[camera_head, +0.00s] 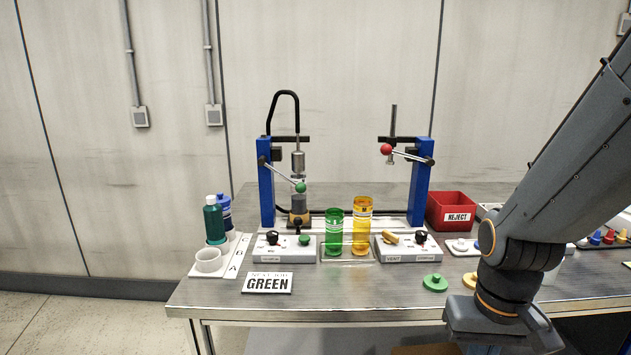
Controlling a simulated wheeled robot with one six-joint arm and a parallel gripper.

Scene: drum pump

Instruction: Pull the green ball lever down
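The green ball lever (300,187) is on the left blue post of the drum pump stand. Its thin metal rod (281,174) slopes down to the right from a dark pivot on the post (266,190), with the green ball at its free end.
A red ball lever (386,149) is on the right blue post (419,195). Green (333,232) and yellow (362,226) clear containers stand between two control boxes. Bottles (214,222) are at left, a red REJECT bin (450,213) at right. A "GREEN" sign (267,283) lies in front.

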